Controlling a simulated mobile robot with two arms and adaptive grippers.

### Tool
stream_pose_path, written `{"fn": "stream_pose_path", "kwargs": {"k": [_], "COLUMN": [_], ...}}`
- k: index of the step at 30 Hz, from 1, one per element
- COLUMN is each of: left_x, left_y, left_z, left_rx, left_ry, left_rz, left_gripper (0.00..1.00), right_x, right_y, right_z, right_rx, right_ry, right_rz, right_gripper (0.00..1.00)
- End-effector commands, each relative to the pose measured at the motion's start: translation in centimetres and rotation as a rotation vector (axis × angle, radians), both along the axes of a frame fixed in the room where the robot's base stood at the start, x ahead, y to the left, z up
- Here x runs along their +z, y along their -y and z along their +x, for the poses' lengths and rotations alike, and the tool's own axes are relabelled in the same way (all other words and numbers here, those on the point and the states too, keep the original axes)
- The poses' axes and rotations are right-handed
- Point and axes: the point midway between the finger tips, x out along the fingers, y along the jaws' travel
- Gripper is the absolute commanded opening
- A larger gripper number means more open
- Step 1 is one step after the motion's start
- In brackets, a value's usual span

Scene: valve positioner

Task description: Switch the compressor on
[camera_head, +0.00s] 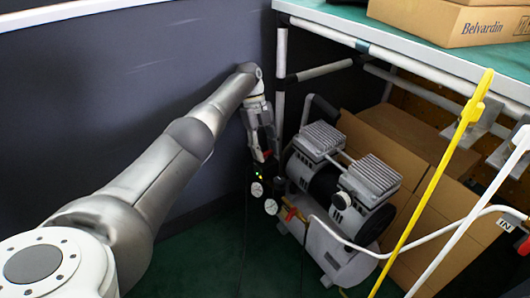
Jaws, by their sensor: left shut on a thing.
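The compressor (345,190) stands on the green floor under the bench, with two finned grey heads and a light grey tank. My left gripper (262,157) reaches down from above and is shut on the red switch knob. The fingers hide most of the knob, so its exact position is unclear. My right gripper is out of view.
The bench (430,55) overhangs the compressor, with a white-framed leg (281,75) close right of my left gripper. Cardboard boxes (420,140) stand behind it. A yellow rod (440,170) and white pipes cross the right front. A dark wall (130,80) is at left.

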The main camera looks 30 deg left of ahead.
Motion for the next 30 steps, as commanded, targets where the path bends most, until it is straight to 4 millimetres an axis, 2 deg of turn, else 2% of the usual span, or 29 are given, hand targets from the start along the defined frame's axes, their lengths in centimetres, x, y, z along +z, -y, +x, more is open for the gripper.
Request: {"fn": "stream_pose_path", "kwargs": {"k": [12, 13, 18, 26, 30], "left_x": [-0.08, -0.08, -0.05, -0.01, 0.75], "left_y": [0.02, 0.02, 0.02, 0.00, 0.00], "left_z": [-0.05, -0.05, -0.04, 0.00, 0.04], "left_rx": [-0.010, -0.009, -0.008, -0.007, -0.008], "left_ry": [-0.002, -0.003, -0.002, 0.000, 0.002], "left_rz": [0.001, 0.001, 0.001, 0.000, 0.000], "left_gripper": [0.15, 0.40, 0.61, 0.61, 0.61], "right_x": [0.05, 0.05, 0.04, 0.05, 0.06], "right_y": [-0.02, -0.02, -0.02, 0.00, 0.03], "right_z": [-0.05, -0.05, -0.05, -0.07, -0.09], "right_rx": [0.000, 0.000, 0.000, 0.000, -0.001], "right_ry": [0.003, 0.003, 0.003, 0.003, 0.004], "right_rz": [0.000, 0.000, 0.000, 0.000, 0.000], "right_gripper": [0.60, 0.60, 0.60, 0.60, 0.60]}}
